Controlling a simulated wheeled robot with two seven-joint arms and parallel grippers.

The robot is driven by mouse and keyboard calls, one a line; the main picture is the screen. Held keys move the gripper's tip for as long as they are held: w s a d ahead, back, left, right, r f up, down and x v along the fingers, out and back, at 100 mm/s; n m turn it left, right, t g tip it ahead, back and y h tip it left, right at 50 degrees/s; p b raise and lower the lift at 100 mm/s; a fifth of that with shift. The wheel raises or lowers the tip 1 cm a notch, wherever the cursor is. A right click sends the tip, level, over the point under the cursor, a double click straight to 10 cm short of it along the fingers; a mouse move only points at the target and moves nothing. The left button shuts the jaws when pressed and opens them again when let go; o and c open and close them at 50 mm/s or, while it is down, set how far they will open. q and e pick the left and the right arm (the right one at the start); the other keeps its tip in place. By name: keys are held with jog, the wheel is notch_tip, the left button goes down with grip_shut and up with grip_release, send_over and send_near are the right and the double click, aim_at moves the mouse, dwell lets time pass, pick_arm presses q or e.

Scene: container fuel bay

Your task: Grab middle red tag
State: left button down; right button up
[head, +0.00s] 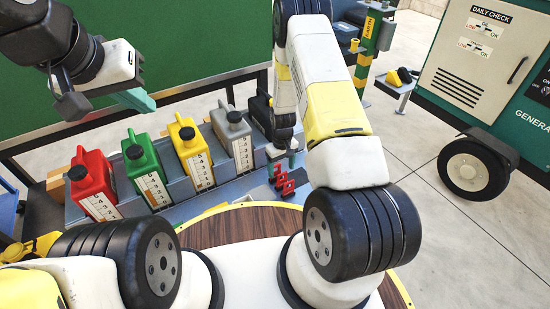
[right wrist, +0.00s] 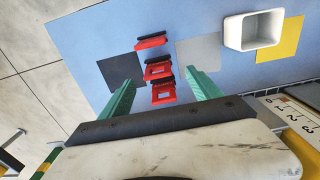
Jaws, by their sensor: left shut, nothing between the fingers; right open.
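Three red tags with dark top edges stand in a row on the blue surface. The middle red tag (right wrist: 158,71) lies between two others in the right wrist view, and it also shows small in the head view (head: 282,178). The far tag (right wrist: 151,42) is beyond the fingertips. The near tag (right wrist: 164,93) is between the fingers. My right gripper (right wrist: 160,80) is open, its teal fingers on either side of the row, with no visible contact. My left gripper (head: 138,100) is shut and empty, raised at the upper left in the head view.
Red (head: 91,182), green (head: 143,165), yellow (head: 188,148) and grey (head: 234,133) cans stand left of the tags. A white tray (right wrist: 232,35) sits on the blue surface right of the tags in the wrist view. A generator cabinet (head: 470,55) stands at the right.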

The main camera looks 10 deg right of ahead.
aim_at(282, 175)
jog(key=f, duration=0.6)
jog(key=shift+w+d+f, duration=0.1)
jog(key=shift+d+f, duration=0.1)
jog(key=shift+f, duration=0.2)
jog(key=shift+r, duration=0.1)
jog(key=c, duration=1.4)
